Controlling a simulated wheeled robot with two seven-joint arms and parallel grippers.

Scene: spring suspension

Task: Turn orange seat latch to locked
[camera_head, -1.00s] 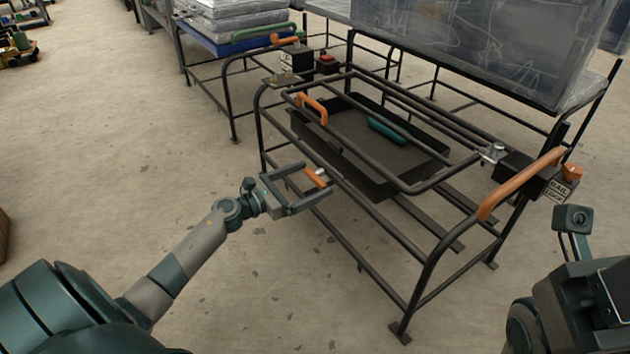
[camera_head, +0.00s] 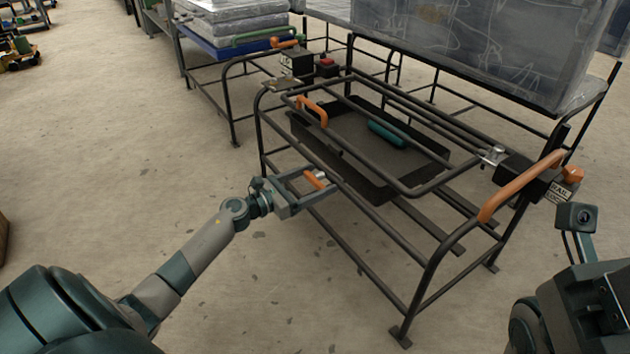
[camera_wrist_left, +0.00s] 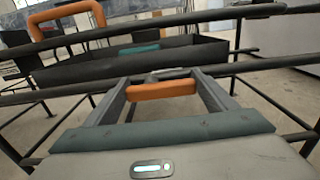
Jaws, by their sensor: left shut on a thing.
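The orange seat latch (camera_head: 314,180) is a short orange grip at the front rail of the black tubular frame. My left gripper (camera_head: 318,178) reaches it from the left, with one finger at each end of the grip, shut on it. In the left wrist view the orange grip (camera_wrist_left: 162,89) lies crosswise between the two fingers, with a small metal piece just beyond it. The fingertips are close to the frame's rail. Of my right arm only part shows at the lower right edge; I cannot see its fingers.
A black tray (camera_head: 380,190) with a teal handle (camera_head: 388,135) sits inside the frame (camera_head: 385,238). A long orange grip (camera_head: 520,187) and a labelled box (camera_head: 560,190) are at the right. Floor is free at left.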

